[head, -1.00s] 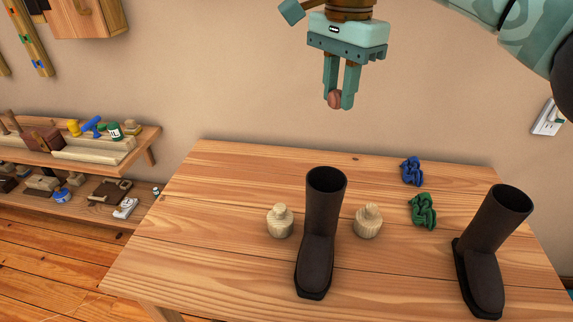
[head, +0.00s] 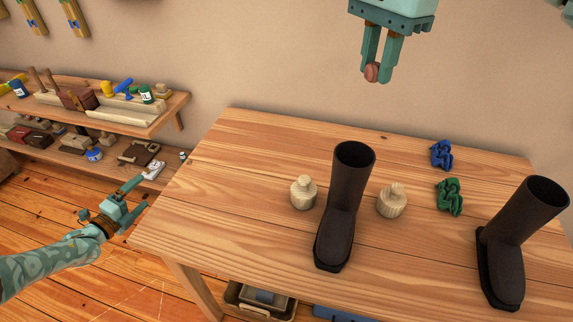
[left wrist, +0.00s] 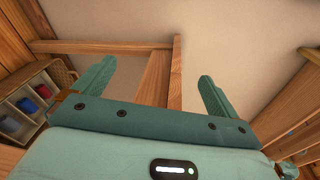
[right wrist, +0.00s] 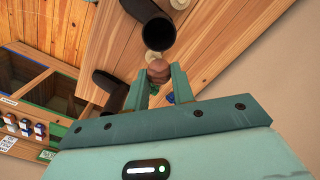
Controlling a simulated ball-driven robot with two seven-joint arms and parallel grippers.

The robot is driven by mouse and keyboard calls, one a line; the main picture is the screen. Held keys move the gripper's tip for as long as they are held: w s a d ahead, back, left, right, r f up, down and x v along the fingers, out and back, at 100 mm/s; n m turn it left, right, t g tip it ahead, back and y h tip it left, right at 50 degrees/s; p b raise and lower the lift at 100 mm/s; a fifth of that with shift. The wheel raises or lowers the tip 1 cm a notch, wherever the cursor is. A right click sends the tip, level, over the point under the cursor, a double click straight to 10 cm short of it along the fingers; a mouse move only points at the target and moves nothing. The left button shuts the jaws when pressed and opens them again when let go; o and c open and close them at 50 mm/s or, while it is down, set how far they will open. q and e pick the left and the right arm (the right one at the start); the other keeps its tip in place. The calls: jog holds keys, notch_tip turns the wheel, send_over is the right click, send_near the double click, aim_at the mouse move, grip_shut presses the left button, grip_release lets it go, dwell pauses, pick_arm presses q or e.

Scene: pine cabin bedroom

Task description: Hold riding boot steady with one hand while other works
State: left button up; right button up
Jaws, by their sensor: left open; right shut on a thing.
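Two dark brown riding boots stand upright on the wooden table (head: 235,200): one boot (head: 340,210) near the middle, the other boot (head: 512,250) at the right. My right gripper (head: 374,72) is high above the back of the table, shut on a small rounded reddish-brown piece (right wrist: 157,73). In the right wrist view, a boot's dark open top (right wrist: 158,33) shows beyond that piece. My left gripper (head: 139,197) is open and empty, left of the table and away from the boots. Its spread fingers show in the left wrist view (left wrist: 156,82).
Two pale wooden knobbed blocks (head: 303,193) (head: 391,202) flank the middle boot. Blue (head: 441,155) and green (head: 449,198) twisted pieces lie between the boots, further back. A wall shelf (head: 150,118) with tools stands left. The table's left part is clear.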

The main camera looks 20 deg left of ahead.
pick_arm(q)
jog(key=w+d+r+m+t+h, duration=0.25)
jog(key=w+r, duration=0.25)
jog(key=r, duration=0.5)
jog(key=w+d+r+n+h, duration=0.1)
jog(key=w+d+r+h, duration=0.4)
jog(key=d, duration=0.4)
jog(key=n+g+h, duration=0.7)
jog(key=g+h, duration=0.2)
jog(key=g, duration=0.4)
send_near(333, 164)
jog(key=r, duration=0.1)
jog(key=w+d, duration=0.1)
jog(key=d, duration=0.3)
jog(key=w+d+n, duration=0.1)
jog(key=d, duration=0.3)
jog(key=w+d+n+y, duration=0.1)
jog(key=w+d, duration=0.1)
jog(key=d, duration=0.2)
